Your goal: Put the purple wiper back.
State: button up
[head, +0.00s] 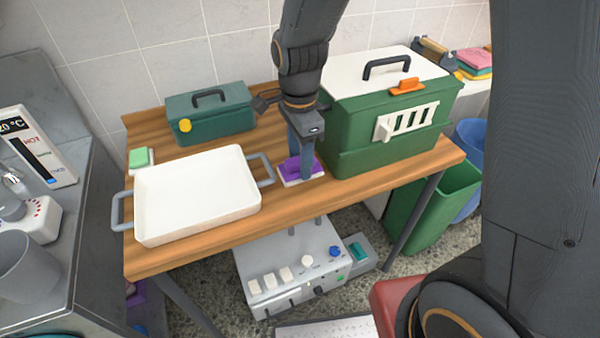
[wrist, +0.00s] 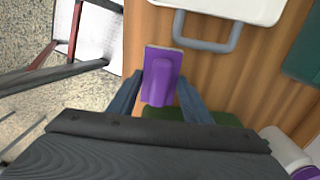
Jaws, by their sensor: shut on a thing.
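The purple wiper (head: 292,168) has a raised purple grip and a pale edge underneath. It is at the wooden table's (head: 200,262) front part, between the white tray and the green kennel. My gripper (head: 303,172) comes down over it from above. In the wrist view, my gripper (wrist: 160,82) has its two fingers on either side of the purple wiper's grip (wrist: 162,82) and is shut on it. I cannot tell whether the wiper rests on the wood or hangs just above it. A green wiper-like block (head: 140,157) on a white base lies at the table's left.
The white tray (head: 195,195), with grey handles, stands left of my gripper, very close. The green kennel (head: 380,110) with a white lid stands close on the right. A dark green toolbox (head: 212,115) is behind. A grey machine (head: 292,265) sits below the table.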

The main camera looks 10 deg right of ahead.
jog(key=shift+f+p, duration=0.45)
jog(key=shift+f, duration=2.1)
jog(key=o, duration=1.2)
jog(key=shift+r, duration=0.1)
notch_tip(320, 180, up, 12)
jog(key=shift+f+b, duration=0.2)
jog(key=shift+b, duration=1.05)
jog(key=s+d+f+n, duration=0.2)
jog(key=s+d+n, duration=0.1)
jog(key=d+n, duration=0.3)
jog(key=s+d+f+n+t, duration=0.1)
jog(key=s+d+f+n, duration=0.1)
jog(key=s+d+n, duration=0.2)
jog(key=d+n, duration=0.3)
jog(key=n, duration=0.1)
jog(key=shift+s+n, duration=0.3)
jog(key=shift+n, duration=0.1)
